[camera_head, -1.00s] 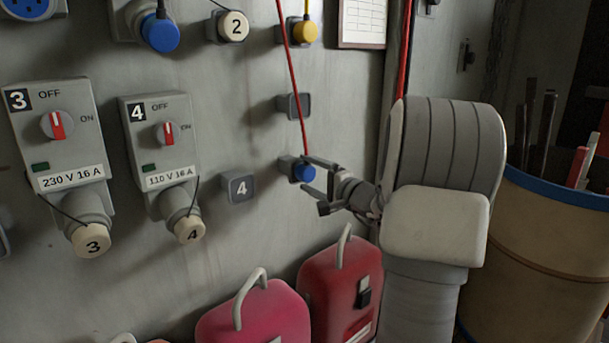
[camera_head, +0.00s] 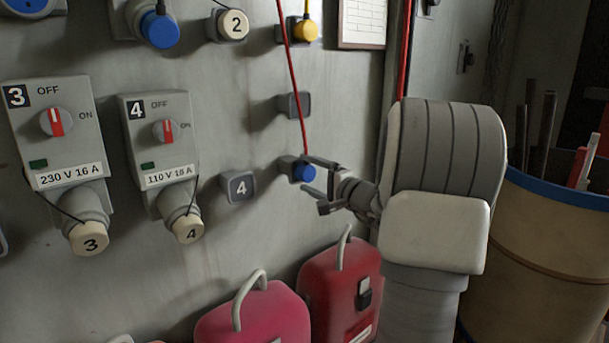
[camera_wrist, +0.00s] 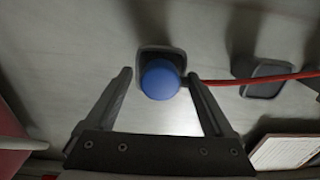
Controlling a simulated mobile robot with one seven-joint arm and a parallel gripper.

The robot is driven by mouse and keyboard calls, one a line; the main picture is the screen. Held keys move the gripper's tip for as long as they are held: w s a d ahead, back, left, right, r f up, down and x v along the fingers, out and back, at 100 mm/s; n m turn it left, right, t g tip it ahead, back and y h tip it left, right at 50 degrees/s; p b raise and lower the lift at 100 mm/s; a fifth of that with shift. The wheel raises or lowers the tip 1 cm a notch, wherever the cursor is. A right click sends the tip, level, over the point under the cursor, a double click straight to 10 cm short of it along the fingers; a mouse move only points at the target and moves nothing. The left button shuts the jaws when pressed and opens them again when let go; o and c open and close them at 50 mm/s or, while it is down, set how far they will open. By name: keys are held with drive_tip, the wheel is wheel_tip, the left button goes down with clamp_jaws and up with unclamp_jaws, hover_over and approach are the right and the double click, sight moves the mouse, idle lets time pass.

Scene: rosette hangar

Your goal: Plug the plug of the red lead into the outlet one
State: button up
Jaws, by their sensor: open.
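The blue plug (camera_head: 304,172) of the red lead sits in a small grey holder (camera_head: 287,166) on the wall. The red lead (camera_head: 293,85) runs up from it. My gripper (camera_head: 312,180) is open beside the plug, its fingers pointing toward the wall. In the wrist view the blue plug (camera_wrist: 160,79) lies ahead of my gripper (camera_wrist: 158,78), between the open fingers, with a visible gap on each side. The red lead (camera_wrist: 250,80) leaves to the right there. Outlet one is not identifiable in view; outlets marked 3 (camera_head: 57,130) and 4 (camera_head: 163,140) show.
A yellow plug (camera_head: 305,32) and a blue plug (camera_head: 160,31) are higher on the wall. An empty grey holder (camera_head: 294,105) is above the red lead's plug. Red cases (camera_head: 340,280) stand below, and a tan bin (camera_head: 550,240) is at right.

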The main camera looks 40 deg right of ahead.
sight(310, 174)
drive_tip(key=shift+c, duration=0.3)
clamp_jaws()
drive_tip(key=shift+s, duration=0.1)
drive_tip(key=shift+s+d+b, duration=0.15)
drive_tip(key=shift+s+b, duration=0.65)
drive_tip(key=shift+s, duration=0.65)
drive_tip(key=shift+s+d+b, duration=0.1)
drive_tip(key=shift+s+b, duration=0.65)
drive_tip(key=shift+s, duration=0.7)
